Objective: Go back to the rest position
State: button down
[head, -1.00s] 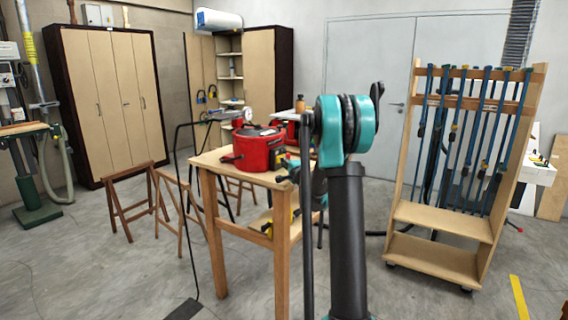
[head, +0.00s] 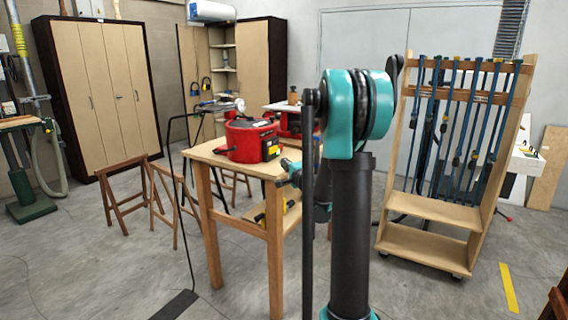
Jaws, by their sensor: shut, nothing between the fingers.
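My arm stands in the foreground of the head view, with a teal joint at the top and a dark tube below. A small teal and dark part, apparently of my wrist, shows just left of it, in front of the wooden table's right side. My gripper's fingers cannot be made out; they are hidden behind my arm or too small to tell. No object is seen held by my arm.
A wooden table (head: 274,240) stands close behind my arm, with a red machine (head: 246,141) on it. Folding trestles (head: 124,193) stand to its left. A wheeled clamp rack (head: 430,243) is at the right. Grey floor is open at the front left, with a dark mat (head: 176,305).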

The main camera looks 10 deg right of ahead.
jog(key=s+a+f+n+g+y, duration=0.2)
jog(key=s+a+f+n+g, duration=0.25)
jog(key=s, duration=0.45)
jog(key=s+a+f+n+g+y, duration=0.1)
jog(key=s+a+f+n+g, duration=0.15)
jog(key=s+a+n, duration=0.5)
jog(key=s+d+f+n+g+h, duration=0.2)
jog(key=s+f, duration=0.5)
jog(key=s, duration=0.6)
jog(key=s+d+f+n+g+h, duration=0.2)
jog(key=s+d+f+g+h, duration=0.2)
jog(key=s+f, duration=0.3)
jog(key=s+d, duration=0.1)
jog(key=s, duration=0.4)
jog(key=shift+s+f+g, duration=0.25)
jog(key=shift+s+g, duration=0.05)
jog(key=shift+s, duration=0.05)
